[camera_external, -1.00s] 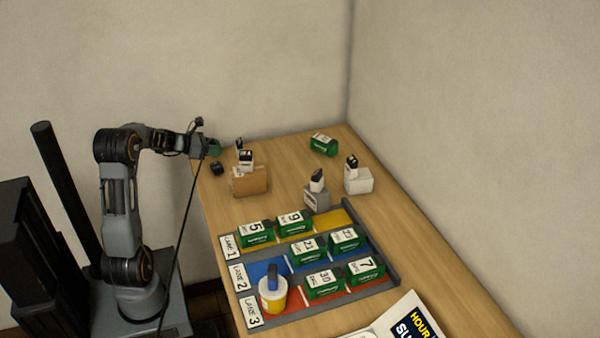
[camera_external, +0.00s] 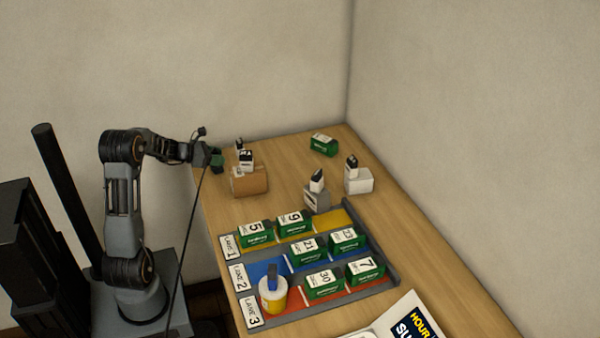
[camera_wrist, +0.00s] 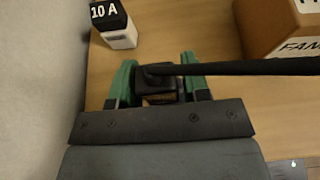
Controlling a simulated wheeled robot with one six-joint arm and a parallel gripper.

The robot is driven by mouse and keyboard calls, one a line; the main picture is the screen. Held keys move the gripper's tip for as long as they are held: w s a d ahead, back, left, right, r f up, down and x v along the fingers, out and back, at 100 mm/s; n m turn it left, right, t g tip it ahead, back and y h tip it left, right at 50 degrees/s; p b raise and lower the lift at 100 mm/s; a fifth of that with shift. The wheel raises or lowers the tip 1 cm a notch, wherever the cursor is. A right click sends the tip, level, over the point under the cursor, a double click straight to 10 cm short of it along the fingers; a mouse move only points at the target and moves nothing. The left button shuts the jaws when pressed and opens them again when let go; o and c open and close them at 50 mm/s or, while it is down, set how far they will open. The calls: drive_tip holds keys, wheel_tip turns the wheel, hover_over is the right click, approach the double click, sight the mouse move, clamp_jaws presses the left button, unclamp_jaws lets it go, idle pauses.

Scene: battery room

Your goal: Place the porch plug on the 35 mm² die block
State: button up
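My gripper (camera_external: 216,160) is low over the table's left back edge, its green fingers pointing down. In the wrist view my gripper (camera_wrist: 157,75) has its fingers on either side of a small black plug (camera_wrist: 152,75). A gap shows beside the right finger, so it looks open around the plug. In the outside view the plug is hidden by the gripper. No name can be read on it. No 35 mm² mark is legible; a grey block (camera_external: 317,200) and a white block (camera_external: 359,183) stand at mid-table, each with a small black-and-white piece on top.
A brown box (camera_external: 249,184), lettered FAN in part, stands right of the gripper. A 10 A piece (camera_wrist: 118,32) is close by. A dark cable (camera_wrist: 250,67) crosses the wrist view. The lane tray (camera_external: 395,274) holds dated green boxes and a yellow-white container (camera_external: 273,299). A green box (camera_external: 323,145) lies at the back.

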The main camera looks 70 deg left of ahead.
drive_tip(key=shift+o, duration=1.2)
drive_tip(key=shift+r, duration=0.1)
drive_tip(key=shift+s+r+p, duration=0.1)
drive_tip(key=shift+r+p, duration=0.1)
drive_tip(key=shift+p, duration=0.1)
drive_tip(key=b+v, duration=0.1)
drive_tip(key=v, duration=1)
drive_tip(key=shift+s, duration=0.35)
drive_tip(key=shift+r, duration=0.1)
